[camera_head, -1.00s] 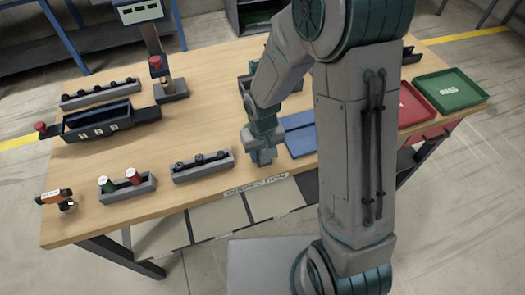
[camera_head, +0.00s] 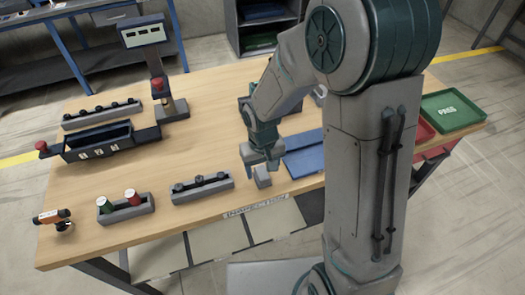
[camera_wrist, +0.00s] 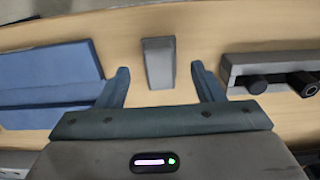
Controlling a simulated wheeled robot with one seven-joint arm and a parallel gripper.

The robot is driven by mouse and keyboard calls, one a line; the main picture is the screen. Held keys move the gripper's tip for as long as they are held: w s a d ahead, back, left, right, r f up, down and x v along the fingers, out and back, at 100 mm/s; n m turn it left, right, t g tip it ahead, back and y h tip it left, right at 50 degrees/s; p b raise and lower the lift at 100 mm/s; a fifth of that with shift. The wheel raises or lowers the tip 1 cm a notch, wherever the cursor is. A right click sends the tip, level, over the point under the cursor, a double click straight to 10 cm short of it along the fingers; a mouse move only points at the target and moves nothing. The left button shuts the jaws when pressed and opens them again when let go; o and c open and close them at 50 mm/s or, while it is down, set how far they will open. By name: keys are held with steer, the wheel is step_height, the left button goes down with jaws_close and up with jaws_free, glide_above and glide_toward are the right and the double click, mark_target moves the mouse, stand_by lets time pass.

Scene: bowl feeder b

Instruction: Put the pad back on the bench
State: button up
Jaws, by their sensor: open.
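A small grey block (camera_head: 262,178), which I take to be the pad, stands on the wooden bench (camera_head: 215,145) near its front edge. It lies left of the blue mat. In the wrist view the block (camera_wrist: 158,62) shows ahead between my two fingertips, with gaps on both sides. My gripper (camera_head: 260,160) is open and empty, just above and behind the block in the head view. Its two fingers also show spread in the wrist view (camera_wrist: 160,78).
The blue mat (camera_head: 304,158) lies close right of the block. A grey rack with several dark pegs (camera_head: 202,188) lies to its left. Other racks, a long dark tray (camera_head: 97,142) and a green tray (camera_head: 452,111) stand farther off. Bare bench separates the block from both neighbours.

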mark_target(262, 174)
step_height(262, 174, up, 9)
steer(key=s+d+r+m+t, duration=0.3)
steer(key=s+d+r, duration=0.7)
steer(key=s+d, duration=0.2)
steer(key=shift+s+t, duration=0.25)
steer(key=shift+t, duration=0.05)
